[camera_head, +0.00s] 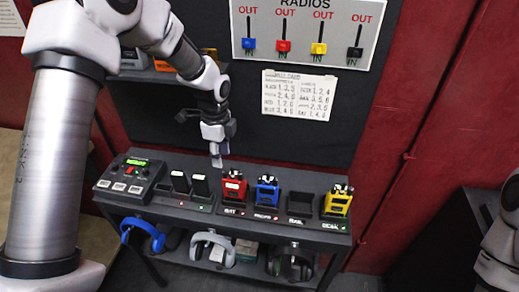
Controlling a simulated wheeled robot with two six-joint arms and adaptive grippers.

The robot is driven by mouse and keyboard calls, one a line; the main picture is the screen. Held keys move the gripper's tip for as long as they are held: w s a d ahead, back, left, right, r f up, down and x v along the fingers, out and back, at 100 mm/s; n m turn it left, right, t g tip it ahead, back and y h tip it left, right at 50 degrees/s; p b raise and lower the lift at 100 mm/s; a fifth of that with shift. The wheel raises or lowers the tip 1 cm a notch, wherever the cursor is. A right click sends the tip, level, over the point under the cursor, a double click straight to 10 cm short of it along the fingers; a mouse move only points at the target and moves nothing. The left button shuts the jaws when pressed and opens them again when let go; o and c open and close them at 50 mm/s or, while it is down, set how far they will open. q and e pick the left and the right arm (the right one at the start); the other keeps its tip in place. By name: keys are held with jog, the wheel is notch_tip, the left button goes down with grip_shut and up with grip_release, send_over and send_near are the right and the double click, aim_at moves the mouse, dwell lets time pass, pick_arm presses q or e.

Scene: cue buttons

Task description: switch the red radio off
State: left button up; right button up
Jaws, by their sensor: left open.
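The red radio (234,187) stands upright in a charging slot near the middle of the dark shelf. The blue radio (267,190) stands just right of it, and the yellow radio (338,200) is farther right past an empty slot (300,204). My left gripper (218,158) points down, open, above and slightly left of the red radio's top. I see no contact, though the exact gap is hard to judge. The red radio's knobs are too small to read. My right gripper does not show; only part of that arm is at the right edge.
A grey console (130,178) and two black units (190,184) stand left on the shelf. Headphones, one blue (143,236), hang below. Above, a white board (305,30) has blue, red, yellow and black sliders near IN. A paper list (298,95) is on the backboard.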

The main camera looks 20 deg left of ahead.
aim_at(225, 172)
pick_arm(q)
jog(key=shift+w+r, duration=0.3)
notch_tip(225, 172, down, 7)
jog(key=p, duration=0.2)
jog(key=shift+d+p, duration=0.15)
jog(key=shift+p, duration=0.2)
jog(key=shift+f, duration=0.4)
jog(key=shift+s+r, duration=0.1)
grip_shut()
